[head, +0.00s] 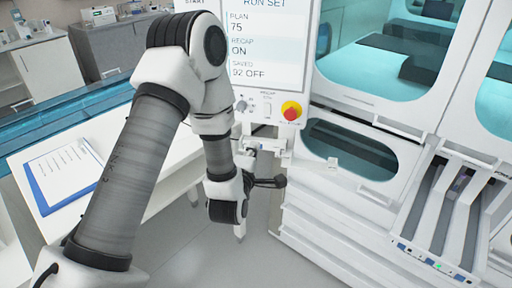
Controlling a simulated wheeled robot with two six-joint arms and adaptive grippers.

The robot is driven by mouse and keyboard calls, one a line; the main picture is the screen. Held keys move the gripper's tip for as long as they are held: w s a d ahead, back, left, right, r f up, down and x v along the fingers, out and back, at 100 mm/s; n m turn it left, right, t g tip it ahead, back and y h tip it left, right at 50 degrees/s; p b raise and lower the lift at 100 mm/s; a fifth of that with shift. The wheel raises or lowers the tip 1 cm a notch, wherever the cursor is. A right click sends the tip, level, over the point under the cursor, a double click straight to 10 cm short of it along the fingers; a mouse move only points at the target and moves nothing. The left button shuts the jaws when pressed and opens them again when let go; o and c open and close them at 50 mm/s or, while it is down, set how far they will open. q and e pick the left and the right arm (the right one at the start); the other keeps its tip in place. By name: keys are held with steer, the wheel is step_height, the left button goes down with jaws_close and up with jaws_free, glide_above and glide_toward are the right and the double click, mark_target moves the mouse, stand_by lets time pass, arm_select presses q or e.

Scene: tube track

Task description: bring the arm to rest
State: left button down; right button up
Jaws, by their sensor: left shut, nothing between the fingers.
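My left arm comes in from the lower left and bends down near the middle of the head view. My left gripper (272,182) is at its end, small and dark, partly hidden by the wrist. It is shut with nothing seen in it, close in front of the white machine (330,225). My right arm and right gripper are not in view.
A display panel (268,45) with a red button (291,111) stands behind the gripper. A tube track (440,220) is at the right. A white table (30,165) with a blue clipboard (66,172) is at the left. Grey floor shows below the gripper.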

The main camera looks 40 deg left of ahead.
arm_select(q)
steer(key=s+d+f+m+g+h+b, duration=0.1)
steer(key=s+d+f+m+g, duration=0.15)
steer(key=f, duration=0.55)
steer(key=s+d+f+m+g+h+b, duration=0.15)
steer(key=s+f, duration=0.25)
steer(key=f, duration=0.4)
steer(key=s+d+f+m+g+h, duration=0.2)
steer(key=s+f, duration=0.1)
steer(key=f, duration=0.6)
steer(key=s+d+f+m+g, duration=0.1)
steer(key=s+f+m+g, duration=0.2)
steer(key=s+m, duration=0.2)
steer(key=s+d+f+m+g+h, duration=0.1)
steer(key=s+d+f+m+g, duration=0.1)
steer(key=s, duration=0.6)
steer(key=s+d+f+m+g+h, duration=0.1)
steer(key=s+f+m+g, duration=0.3)
steer(key=m, duration=0.4)
steer(key=s+d+g, duration=0.1)
steer(key=s, duration=0.1)
steer(key=shift+s+f+m+b, duration=0.3)
steer(key=shift+m+b, duration=0.1)
